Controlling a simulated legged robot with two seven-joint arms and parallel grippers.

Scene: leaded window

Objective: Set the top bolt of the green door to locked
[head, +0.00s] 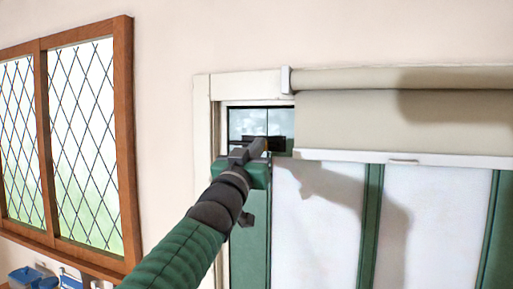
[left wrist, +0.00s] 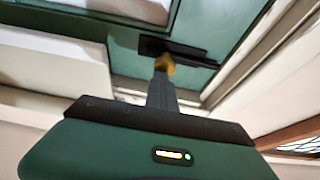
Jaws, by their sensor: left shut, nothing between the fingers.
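The green door (head: 373,225) with white panels stands in a cream frame at the right of the head view. Its top bolt (head: 279,143) is a dark bar near the door's upper left corner. The bolt also shows in the left wrist view (left wrist: 190,55), with a brass-coloured knob (left wrist: 166,63). My left gripper (head: 257,148) is shut and empty, with its fingertips (left wrist: 162,78) at the knob. They look close to it or touching; I cannot tell which. The fingers partly hide the bolt, so its position is unclear. My right gripper is not in view.
A beige roller blind (head: 360,120) with a white bottom bar (head: 400,158) hangs over the door's upper part, right of the bolt. A brown-framed leaded window (head: 82,130) is on the left wall. Blue items (head: 28,276) lie below it.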

